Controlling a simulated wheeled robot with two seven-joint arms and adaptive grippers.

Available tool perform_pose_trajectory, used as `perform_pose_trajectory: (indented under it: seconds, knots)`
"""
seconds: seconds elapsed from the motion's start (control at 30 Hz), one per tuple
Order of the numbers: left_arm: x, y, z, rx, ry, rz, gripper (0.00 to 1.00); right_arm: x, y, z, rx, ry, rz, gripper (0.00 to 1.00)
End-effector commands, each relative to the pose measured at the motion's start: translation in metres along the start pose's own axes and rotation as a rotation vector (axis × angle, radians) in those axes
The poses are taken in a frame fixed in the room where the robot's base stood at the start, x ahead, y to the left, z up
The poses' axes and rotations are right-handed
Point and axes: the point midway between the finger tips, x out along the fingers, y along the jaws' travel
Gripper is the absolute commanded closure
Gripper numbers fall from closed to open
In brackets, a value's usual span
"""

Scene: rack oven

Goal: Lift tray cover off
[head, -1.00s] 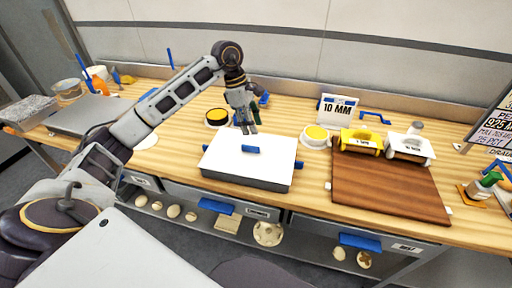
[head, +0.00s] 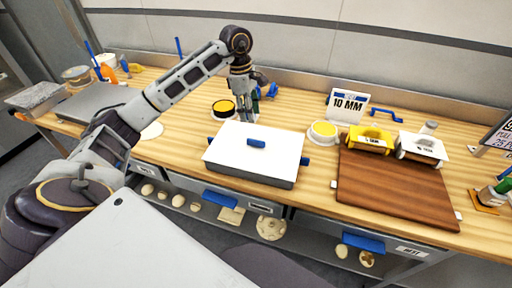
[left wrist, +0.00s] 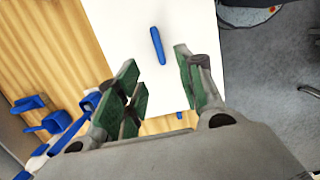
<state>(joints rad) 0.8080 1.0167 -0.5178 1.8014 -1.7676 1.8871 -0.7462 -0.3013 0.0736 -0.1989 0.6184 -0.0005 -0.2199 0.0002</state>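The tray (head: 255,175) is a grey box with blue side handles on the wooden bench. Its white cover (head: 240,155) lies on top, with a blue handle (head: 256,143) in the middle. In the left wrist view the white cover (left wrist: 135,35) and its blue handle (left wrist: 158,46) show beyond the fingers. My left gripper (head: 245,117) is above the bench just behind the cover, pointing down. Its green-padded fingers (left wrist: 160,85) are apart with nothing between them. The handle is ahead of the fingers and not touched. My right gripper is not in view.
A brown board (head: 390,190) with yellow and white tools stands right of the tray. A yellow-topped round container (head: 323,132) is between them, and another (head: 223,108) is behind the tray. A 10 MM sign (head: 346,105) stands at the back. Bare bench lies left of the tray.

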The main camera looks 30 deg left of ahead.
Motion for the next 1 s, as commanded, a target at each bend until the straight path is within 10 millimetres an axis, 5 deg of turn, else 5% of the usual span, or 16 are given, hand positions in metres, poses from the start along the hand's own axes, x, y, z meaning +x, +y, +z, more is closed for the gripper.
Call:
perform_pose_trajectory:
  seconds: [0.6,1.0]
  knots:
    - [0.064,0.000,0.000,0.000,0.000,-0.002,0.62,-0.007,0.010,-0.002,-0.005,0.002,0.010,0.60]
    - [0.071,0.000,0.000,0.000,0.000,0.000,0.62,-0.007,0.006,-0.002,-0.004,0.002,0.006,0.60]
